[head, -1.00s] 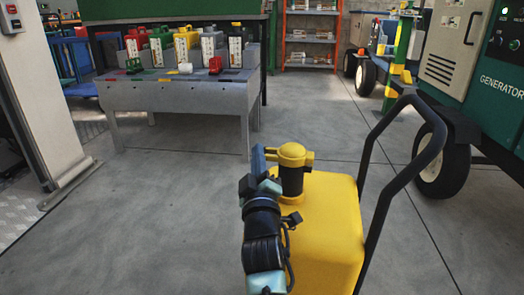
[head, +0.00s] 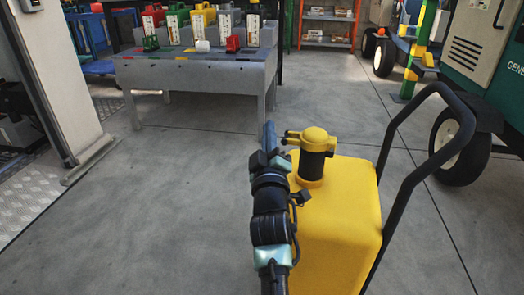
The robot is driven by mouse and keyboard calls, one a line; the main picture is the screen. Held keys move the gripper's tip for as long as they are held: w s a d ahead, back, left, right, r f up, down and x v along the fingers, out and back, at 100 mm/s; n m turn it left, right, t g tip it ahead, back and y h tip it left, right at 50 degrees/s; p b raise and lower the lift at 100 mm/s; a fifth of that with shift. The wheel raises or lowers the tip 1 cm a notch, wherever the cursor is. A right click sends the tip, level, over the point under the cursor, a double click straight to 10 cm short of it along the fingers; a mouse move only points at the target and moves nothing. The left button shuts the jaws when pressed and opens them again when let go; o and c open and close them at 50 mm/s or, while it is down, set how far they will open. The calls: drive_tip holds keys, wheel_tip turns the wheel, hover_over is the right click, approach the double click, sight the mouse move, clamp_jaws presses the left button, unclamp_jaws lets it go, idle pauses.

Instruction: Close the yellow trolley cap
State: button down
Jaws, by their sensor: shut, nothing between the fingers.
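The yellow trolley (head: 335,215) stands right of the picture's middle, a boxy tank with a black tube handle. On its top a black neck (head: 312,166) rises from a yellow base ring. The yellow cap (head: 315,138) sits over this neck, with a small lug on its right and a short dark-tipped arm pointing left. Whether the cap is fully seated or turned tight cannot be told. My gripper (head: 269,133) is shut and empty, just left of the cap's arm. A narrow gap shows between them.
The black handle (head: 452,105) rises at the trolley's right. A green generator (head: 492,70) on wheels is at the right. The floor left of the trolley is clear.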

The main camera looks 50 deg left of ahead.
drive_tip(key=r+p+v, duration=0.1)
drive_tip(key=p+v, duration=0.3)
drive_tip(key=v, duration=0.5)
drive_tip(key=shift+s+d+f, duration=0.15)
drive_tip(key=shift+s+d, duration=0.05)
drive_tip(key=shift+s, duration=0.3)
drive_tip(key=w+d+r+m+t+h+p, duration=0.1)
drive_tip(key=d+r+m+t+p, duration=0.3)
drive_tip(key=r, duration=0.7)
drive_tip(key=w+d+r+h+p, duration=0.1)
drive_tip(key=d+r, duration=0.4)
drive_tip(key=r, duration=0.5)
drive_tip(key=w+d+r+m+t+h+p, duration=0.1)
drive_tip(key=d+r+m+t+p, duration=0.3)
drive_tip(key=r, duration=0.7)
drive_tip(key=s+d+r+m+t+h+p, duration=0.25)
drive_tip(key=s+d+r+m+h, duration=0.3)
drive_tip(key=d+r, duration=0.55)
drive_tip(key=s+d+r+m+t+h+p, duration=0.2)
drive_tip(key=s+d+r+m+h+p, duration=0.25)
drive_tip(key=d+r+m+h, duration=0.6)
wheel_tip(320, 180, up, 38)
drive_tip(key=a+n+y+p, duration=0.1)
drive_tip(key=n+y+p, duration=0.2)
drive_tip(key=p, duration=3.3)
drive_tip(key=shift+s+r+n+y, duration=0.2)
drive_tip(key=shift+s+n+y, duration=0.15)
drive_tip(key=shift+n, duration=0.65)
